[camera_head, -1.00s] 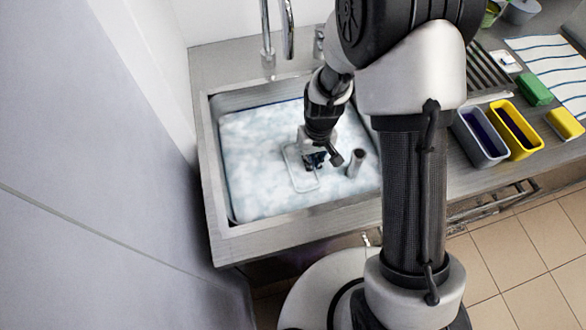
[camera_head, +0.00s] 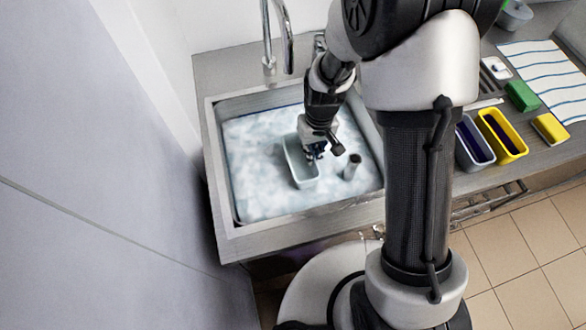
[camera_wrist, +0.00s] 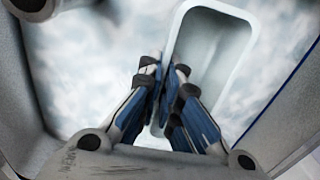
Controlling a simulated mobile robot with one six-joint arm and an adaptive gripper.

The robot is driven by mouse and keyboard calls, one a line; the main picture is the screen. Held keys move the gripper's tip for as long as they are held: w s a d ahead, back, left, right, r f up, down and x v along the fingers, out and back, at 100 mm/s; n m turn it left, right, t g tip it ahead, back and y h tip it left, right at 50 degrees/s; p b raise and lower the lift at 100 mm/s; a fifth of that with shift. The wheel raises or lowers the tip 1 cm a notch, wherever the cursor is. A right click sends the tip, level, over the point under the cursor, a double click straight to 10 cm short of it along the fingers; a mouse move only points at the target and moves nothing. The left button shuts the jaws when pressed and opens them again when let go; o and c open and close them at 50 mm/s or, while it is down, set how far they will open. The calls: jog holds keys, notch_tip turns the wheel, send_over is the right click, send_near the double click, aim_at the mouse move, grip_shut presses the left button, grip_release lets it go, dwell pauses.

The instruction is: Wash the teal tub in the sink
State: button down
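The tub (camera_head: 290,158) is a pale teal-grey, open rectangular container in the foamy water of the sink (camera_head: 262,225). Its rim and upper walls show above the foam; its underside is hidden. In the wrist view, the blue-padded fingers of my gripper (camera_wrist: 166,78) are closed together on one long wall of the tub (camera_wrist: 222,45), one finger on each side. The tub's inside looks empty in the wrist view.
A short upright grey tube (camera_head: 352,167) stands in the water right of the tub. The faucet (camera_head: 275,40) rises behind the sink. On the right counter are a grey-blue tub (camera_head: 474,160), a yellow tub (camera_head: 512,147), a green block (camera_head: 521,96), a yellow block (camera_head: 550,129) and a striped cloth (camera_head: 540,60).

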jog(key=shift+r+p, duration=3.6)
jog(key=shift+r, duration=1.5)
notch_tip(320, 180, up, 3)
jog(key=shift+f+p, duration=0.1)
jog(key=shift+p, duration=1)
